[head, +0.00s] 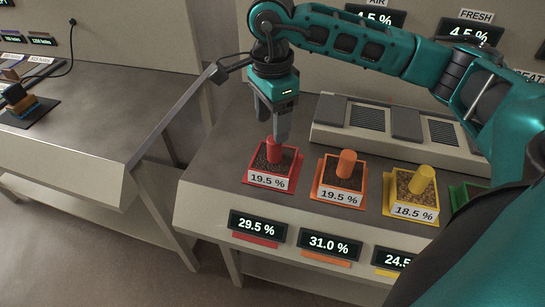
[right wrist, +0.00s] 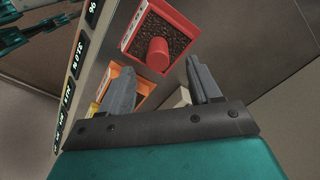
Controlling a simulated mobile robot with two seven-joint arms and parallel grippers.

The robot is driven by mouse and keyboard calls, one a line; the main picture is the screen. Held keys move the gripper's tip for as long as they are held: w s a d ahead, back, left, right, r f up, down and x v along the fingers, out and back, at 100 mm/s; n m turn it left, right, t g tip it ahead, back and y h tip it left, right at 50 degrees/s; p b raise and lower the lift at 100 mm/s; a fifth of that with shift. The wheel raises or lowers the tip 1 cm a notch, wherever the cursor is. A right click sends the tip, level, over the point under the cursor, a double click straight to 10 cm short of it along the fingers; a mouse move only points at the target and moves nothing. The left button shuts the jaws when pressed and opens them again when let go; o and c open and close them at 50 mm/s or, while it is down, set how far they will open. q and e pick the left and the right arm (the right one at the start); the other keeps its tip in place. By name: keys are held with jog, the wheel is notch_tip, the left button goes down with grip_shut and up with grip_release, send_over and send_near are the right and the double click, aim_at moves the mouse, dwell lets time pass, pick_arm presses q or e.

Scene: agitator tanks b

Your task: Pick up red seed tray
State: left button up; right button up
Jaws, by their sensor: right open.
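The red seed tray (head: 271,165) stands on the grey bench near its left end. It is a square red tray of dark soil with an upright red cylinder in the middle and a label reading 19.5 % in front. My right gripper (head: 280,138) hangs pointing down just above and behind the red cylinder. In the right wrist view the tray (right wrist: 160,40) lies beyond the fingertips, and the open fingers (right wrist: 198,75) have nothing between them. Whether a finger touches the cylinder is unclear. My left gripper is not in view.
An orange tray (head: 341,179) and a yellow tray (head: 412,193) stand in a row to the right, with part of a green one (head: 466,196). A vented grey unit (head: 390,130) lies behind them. Displays line the front edge. The bench left of the red tray is clear.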

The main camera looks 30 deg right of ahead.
aim_at(274, 148)
notch_tip(274, 148, down, 3)
jog(key=f, duration=0.5)
jog(key=shift+s+d+f+p, duration=0.1)
jog(key=shift+s+d+p, duration=0.1)
jog(key=shift+p, duration=0.1)
grip_shut()
dwell(0.4)
